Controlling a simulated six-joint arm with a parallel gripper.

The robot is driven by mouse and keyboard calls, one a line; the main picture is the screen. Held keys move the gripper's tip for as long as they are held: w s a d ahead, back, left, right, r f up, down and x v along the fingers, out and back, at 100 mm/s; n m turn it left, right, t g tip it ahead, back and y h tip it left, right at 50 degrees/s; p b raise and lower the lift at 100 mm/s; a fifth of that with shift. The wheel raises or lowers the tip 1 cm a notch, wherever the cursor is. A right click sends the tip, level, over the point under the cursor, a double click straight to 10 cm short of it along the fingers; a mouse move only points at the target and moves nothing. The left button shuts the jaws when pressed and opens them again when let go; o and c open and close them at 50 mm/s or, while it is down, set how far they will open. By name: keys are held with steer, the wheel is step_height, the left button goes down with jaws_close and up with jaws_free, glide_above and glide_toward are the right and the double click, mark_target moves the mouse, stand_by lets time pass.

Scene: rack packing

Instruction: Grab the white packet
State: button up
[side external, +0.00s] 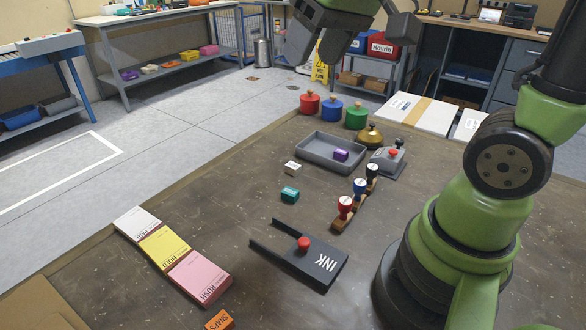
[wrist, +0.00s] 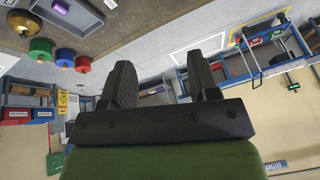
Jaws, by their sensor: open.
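The white packet (side external: 292,168) is a small white box with dark print, lying on the brown table left of the grey tray in the side view. A small white block, probably the same packet (wrist: 111,4), shows at the top edge of the wrist view. My gripper (side external: 352,32) is high at the top of the side view, well above and away from the packet. In the wrist view my gripper (wrist: 162,82) has its two dark fingers spread with nothing between them.
A grey tray (side external: 308,157) holds a purple packet (side external: 341,155). A teal packet (side external: 290,194) lies in front of the white one. Table left of the white packet is clear.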

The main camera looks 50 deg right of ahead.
steer(key=w+d+f+g, duration=0.2)
steer(key=w+d+f, duration=0.2)
steer(key=w, duration=0.2)
steer(key=n+g, duration=0.2)
steer(key=g, duration=0.1)
glide_above(293, 165)
step_height(293, 165, down, 15)
steer(key=shift+n+h, duration=0.3)
steer(key=shift+h, duration=0.1)
steer(key=f, duration=0.6)
steer(key=shift+d, duration=0.25)
steer(key=f, duration=0.5)
steer(key=shift+a+f, duration=0.25)
steer(key=shift+f, duration=0.1)
steer(key=c, duration=1)
